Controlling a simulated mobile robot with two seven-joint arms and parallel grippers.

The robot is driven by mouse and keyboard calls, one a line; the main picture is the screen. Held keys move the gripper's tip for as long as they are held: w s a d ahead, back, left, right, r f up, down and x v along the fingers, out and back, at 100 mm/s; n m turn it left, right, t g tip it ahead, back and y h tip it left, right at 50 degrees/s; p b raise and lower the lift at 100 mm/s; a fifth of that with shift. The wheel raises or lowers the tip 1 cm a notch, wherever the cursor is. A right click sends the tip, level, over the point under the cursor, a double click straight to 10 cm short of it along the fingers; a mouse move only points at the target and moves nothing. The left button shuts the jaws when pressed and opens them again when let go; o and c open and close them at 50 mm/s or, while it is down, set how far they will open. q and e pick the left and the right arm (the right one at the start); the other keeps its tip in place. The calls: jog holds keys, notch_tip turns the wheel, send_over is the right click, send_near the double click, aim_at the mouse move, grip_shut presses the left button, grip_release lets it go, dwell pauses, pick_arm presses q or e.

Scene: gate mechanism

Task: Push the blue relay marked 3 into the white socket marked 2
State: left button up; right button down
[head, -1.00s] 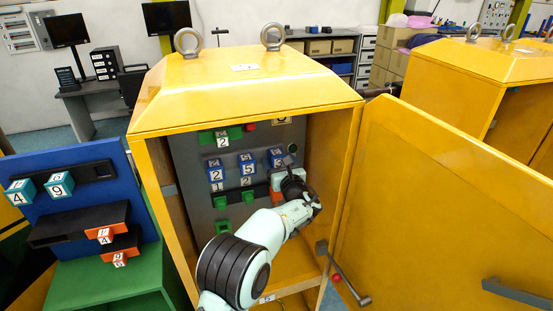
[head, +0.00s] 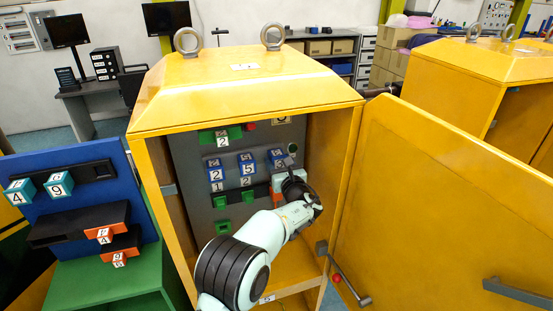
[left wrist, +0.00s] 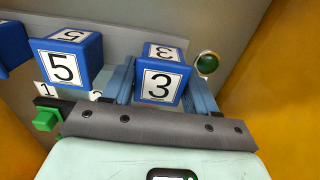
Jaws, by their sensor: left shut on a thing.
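The blue relay marked 3 (left wrist: 161,82) sits between the two fingers of my left gripper (left wrist: 160,92) in the left wrist view, its marked face towards the camera. In the head view, my left gripper (head: 285,180) is inside the yellow cabinet, at the right side of its grey panel, below the right-hand blue relay (head: 277,155). A white plate marked 2 (head: 247,181) shows on the panel below the blue relay marked 5 (head: 246,166). In the left wrist view this plate (left wrist: 96,95) is mostly hidden by the left finger. My right gripper is out of view.
The relay marked 5 (left wrist: 66,62) stands close left of my fingers. A green lamp (left wrist: 207,63) is just right of them, and a green block (left wrist: 46,119) is lower left. The yellow cabinet wall (head: 330,150) is close on the right; its door (head: 450,190) stands open.

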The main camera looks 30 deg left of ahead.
aim_at(280, 164)
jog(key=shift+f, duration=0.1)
